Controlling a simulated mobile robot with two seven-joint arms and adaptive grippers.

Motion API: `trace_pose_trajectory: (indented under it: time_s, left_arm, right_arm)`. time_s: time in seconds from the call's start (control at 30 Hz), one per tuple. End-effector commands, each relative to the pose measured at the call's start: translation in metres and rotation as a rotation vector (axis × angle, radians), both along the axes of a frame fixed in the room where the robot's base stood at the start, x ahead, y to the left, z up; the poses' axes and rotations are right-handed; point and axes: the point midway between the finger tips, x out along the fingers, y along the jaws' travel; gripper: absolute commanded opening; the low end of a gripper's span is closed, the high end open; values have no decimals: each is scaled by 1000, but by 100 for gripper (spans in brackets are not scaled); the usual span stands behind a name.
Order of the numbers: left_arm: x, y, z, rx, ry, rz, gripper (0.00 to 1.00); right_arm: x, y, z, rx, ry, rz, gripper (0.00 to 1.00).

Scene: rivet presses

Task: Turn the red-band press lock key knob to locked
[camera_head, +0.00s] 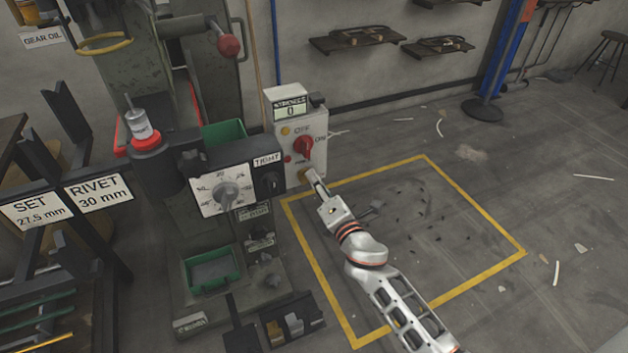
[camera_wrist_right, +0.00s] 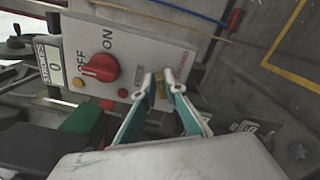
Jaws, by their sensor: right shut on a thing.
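The press (camera_head: 185,125) carries a red band (camera_head: 146,143) on its dark cylinder. Its white control box (camera_head: 318,128) has a red rotary switch between OFF and ON, a yellow button and a small red button. My right gripper (camera_head: 313,180) reaches the box's lower part from the right. In the right wrist view the fingers (camera_wrist_right: 162,84) are shut on a small brass-yellow key knob (camera_wrist_right: 161,90) on the box face (camera_wrist_right: 140,48), beside a small label. The fingers cover much of the knob, and I cannot read its setting. My left gripper is out of view.
The red switch (camera_head: 304,147) sits just above the gripper. A green bin (camera_head: 212,268) is below. A yellow-lined floor area (camera_head: 460,190) lies open at right.

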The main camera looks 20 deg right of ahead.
Motion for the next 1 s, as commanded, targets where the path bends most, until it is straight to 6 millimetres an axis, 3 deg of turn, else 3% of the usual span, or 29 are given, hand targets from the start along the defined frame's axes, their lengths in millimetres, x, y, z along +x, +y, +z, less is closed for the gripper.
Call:
trace_pose_trajectory:
  time_s: [0.5, 1.0]
  left_arm:
    - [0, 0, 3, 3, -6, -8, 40]
    - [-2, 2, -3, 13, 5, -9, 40]
  right_arm:
    - [0, -1, -6, 390, 15, 1, 0]
    - [0, -1, -9, 497, 20, 1, 0]
